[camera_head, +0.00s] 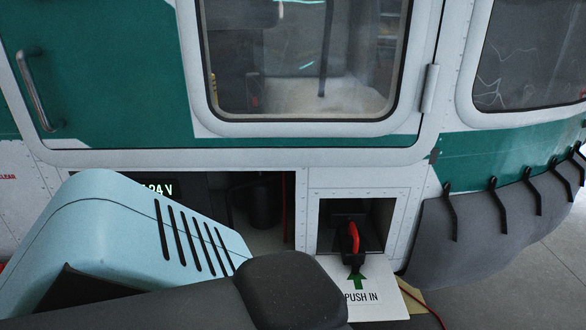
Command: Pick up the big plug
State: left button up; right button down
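A black fitting with a red handle (354,238) sits in the small square recess low on the helicopter's side, above a white flap (362,290) with a green arrow and "PUSH IN". A dark cylinder (263,205) stands in the wider open bay to its left, partly in shadow. I cannot tell for sure which of these, if either, is the big plug. Neither of my grippers shows. A dark rounded arm-like part at the bottom middle covers the left corner of the flap.
A grey bulging cover (480,230) with black straps is at right. A thin red cable (421,304) runs at bottom right. Floor shows at far right.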

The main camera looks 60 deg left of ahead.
aim_at(353, 253)
jog(key=u, duration=1.6)
jog(key=l+u, duration=0.15)
jog(key=u, duration=0.2)
jog(key=i+l+u, duration=0.1)
jog(key=u, duration=0.25)
jog(key=l+u, duration=0.8)
jog(key=l, duration=0.35)
jog(key=k+l+u, duration=0.1)
jog(key=l, duration=0.35)
jog(key=k+l+u, duration=0.15)
jog(key=l, duration=0.3)
jog(key=k+l, duration=0.1)
jog(key=l, duration=0.85)
jog(key=k+l, duration=0.15)
jog(key=l, duration=0.3)
jog(key=k+l, duration=0.1)
jog(key=l, duration=0.4)
jog(key=i+u, duration=0.05)
